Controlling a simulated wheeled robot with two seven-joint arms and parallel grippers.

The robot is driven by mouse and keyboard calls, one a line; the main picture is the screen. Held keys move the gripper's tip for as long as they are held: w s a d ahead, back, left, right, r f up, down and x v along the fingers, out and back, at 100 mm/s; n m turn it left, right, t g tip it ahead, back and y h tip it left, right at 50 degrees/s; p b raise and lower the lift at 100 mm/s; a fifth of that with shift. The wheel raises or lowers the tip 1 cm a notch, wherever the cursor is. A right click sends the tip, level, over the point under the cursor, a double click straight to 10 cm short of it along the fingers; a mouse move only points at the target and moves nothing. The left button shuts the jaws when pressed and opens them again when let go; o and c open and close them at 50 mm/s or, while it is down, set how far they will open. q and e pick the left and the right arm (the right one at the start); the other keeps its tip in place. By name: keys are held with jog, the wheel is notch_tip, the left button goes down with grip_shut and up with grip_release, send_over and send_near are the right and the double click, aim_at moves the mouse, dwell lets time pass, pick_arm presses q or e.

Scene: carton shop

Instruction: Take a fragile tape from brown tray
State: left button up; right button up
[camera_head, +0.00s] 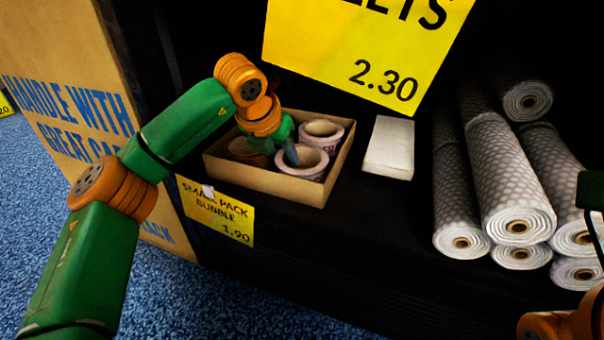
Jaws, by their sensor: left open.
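The brown tray (292,186) is an open cardboard box on the dark shelf. White tape rolls with red print lie in it: one at the front right (314,168) and one behind it (336,131). A brown tape roll (240,150) is at the tray's left, partly hidden by my arm. My left gripper (290,156) reaches down into the tray, open, with a grey finger at the near white roll's left rim. I cannot tell whether it touches the roll. Of my right arm, only a part shows at the lower right corner; its gripper is out of view.
A white box (390,147) lies right of the tray. Several bubble-wrap rolls (494,180) are stacked farther right. A yellow price sign (365,45) hangs above. A smaller yellow label (216,212) is on the shelf's front edge. A large carton (75,110) stands left.

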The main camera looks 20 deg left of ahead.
pick_arm(q)
grip_shut()
